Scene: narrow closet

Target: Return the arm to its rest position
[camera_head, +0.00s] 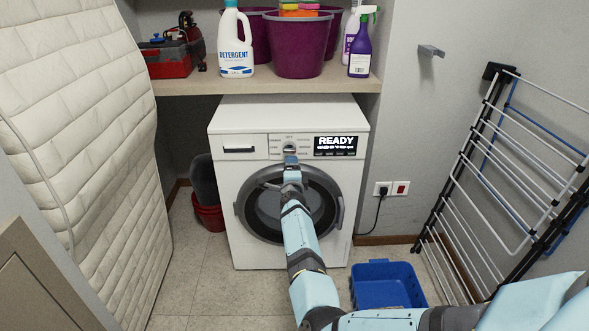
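My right arm comes in from the lower right and reaches up to the front of the white washing machine (225,170). My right gripper (290,157) is in front of the control panel, at or just below the round dial (289,147). I cannot tell whether it touches the dial, or whether its fingers are open or shut. The display (335,146) reads "READY". The round door (262,225) looks closed, and my forearm hides part of it. My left gripper is not in view.
A blue basin (388,272) stands on the floor close to my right arm. A drying rack (500,165) leans at the right wall, and a quilted mattress (95,150) at the left. A shelf (190,88) above holds detergent (236,42) and purple buckets (300,45). A red bucket (208,217) stands left of the machine.

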